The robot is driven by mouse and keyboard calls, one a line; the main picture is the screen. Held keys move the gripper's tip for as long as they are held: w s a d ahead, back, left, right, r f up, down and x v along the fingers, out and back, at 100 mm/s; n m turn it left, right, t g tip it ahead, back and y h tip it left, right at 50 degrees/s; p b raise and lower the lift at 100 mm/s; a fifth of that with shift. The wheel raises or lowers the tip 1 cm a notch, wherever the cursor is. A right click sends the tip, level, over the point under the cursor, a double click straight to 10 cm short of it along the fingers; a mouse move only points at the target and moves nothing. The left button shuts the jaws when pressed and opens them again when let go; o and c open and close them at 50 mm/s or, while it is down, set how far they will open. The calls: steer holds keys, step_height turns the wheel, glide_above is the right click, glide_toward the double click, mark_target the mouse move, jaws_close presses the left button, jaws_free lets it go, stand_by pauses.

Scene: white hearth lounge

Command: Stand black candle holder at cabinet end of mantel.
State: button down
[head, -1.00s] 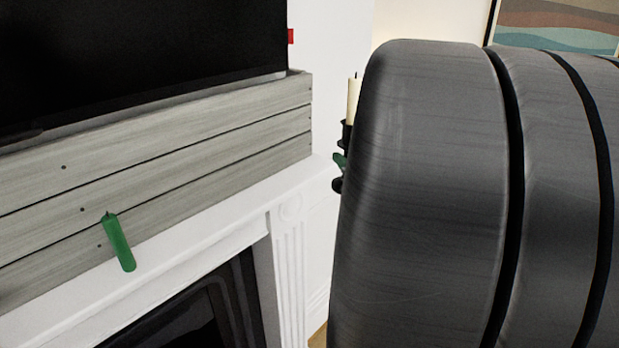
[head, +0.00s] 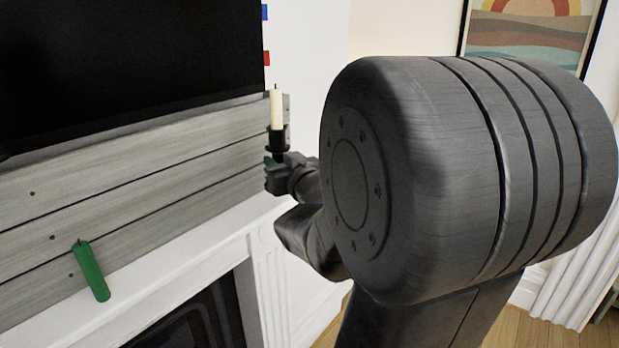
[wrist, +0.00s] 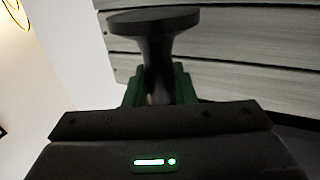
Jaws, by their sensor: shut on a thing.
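The black candle holder (head: 277,142) carries a cream candle (head: 276,108) and stands upright in my gripper (head: 276,170). My gripper is shut on the holder's stem. The holder appears in front of the right end of the wooden boards, above the right end of the white mantel (head: 190,250); I cannot tell the gap below it. In the wrist view the holder (wrist: 156,55) shows a wide round end and a narrow stem between green finger pads. The holder's lower part is hidden in the head view. I cannot make out a cabinet.
A green candle (head: 91,272) stands tilted on the mantel toward the left. A black screen (head: 130,65) hangs above the grey boards (head: 150,180). The mantel between the green candle and its right end looks clear. A framed picture (head: 530,45) hangs at the back right.

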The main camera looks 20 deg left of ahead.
steer(key=a, duration=0.2)
steer(key=w+a, duration=0.1)
steer(key=a, duration=0.1)
steer(key=w+a+p, duration=0.1)
steer(key=a, duration=0.1)
steer(key=shift+w+r, duration=0.1)
steer(key=shift+w, duration=0.1)
steer(key=shift+w+a+f, duration=0.1)
steer(key=shift+f, duration=0.2)
steer(key=shift+f+p, duration=0.6)
steer(key=shift+f, duration=2.4)
steer(key=shift+w+a+f, duration=0.1)
steer(key=shift+a+f, duration=0.05)
steer(key=shift+f, duration=0.1)
steer(key=shift+f, duration=0.2)
steer(key=c, duration=1.2)
jaws_free()
steer(key=shift+r, duration=0.15)
